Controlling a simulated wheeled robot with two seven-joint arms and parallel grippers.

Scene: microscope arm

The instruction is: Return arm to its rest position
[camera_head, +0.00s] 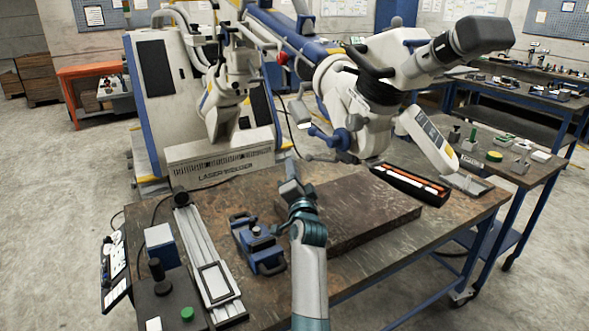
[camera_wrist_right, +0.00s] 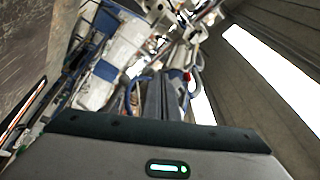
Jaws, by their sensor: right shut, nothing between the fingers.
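The microscope arm (camera_head: 290,35) is white and blue and reaches from the tall white machine at the back toward the bench. Its head (camera_head: 352,95), with dark eyepieces (camera_head: 475,38) at the upper right, hangs over the dark block on the bench. Blue-grey handles (camera_head: 322,134) stick out on the head's left side. My right gripper (camera_head: 290,166) points up and away, just below and left of these handles; I see no contact. It is shut and empty. In the right wrist view its fingers (camera_wrist_right: 163,97) are together, with blurred white and blue machinery beyond. My left gripper is not in view.
A dark flat block (camera_head: 350,215) lies on the workbench (camera_head: 400,243). A blue vise (camera_head: 258,243), a metal rail (camera_head: 207,260) and a control box with a joystick (camera_head: 165,285) are on the left. A tray with orange strips (camera_head: 410,185) lies at the right.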

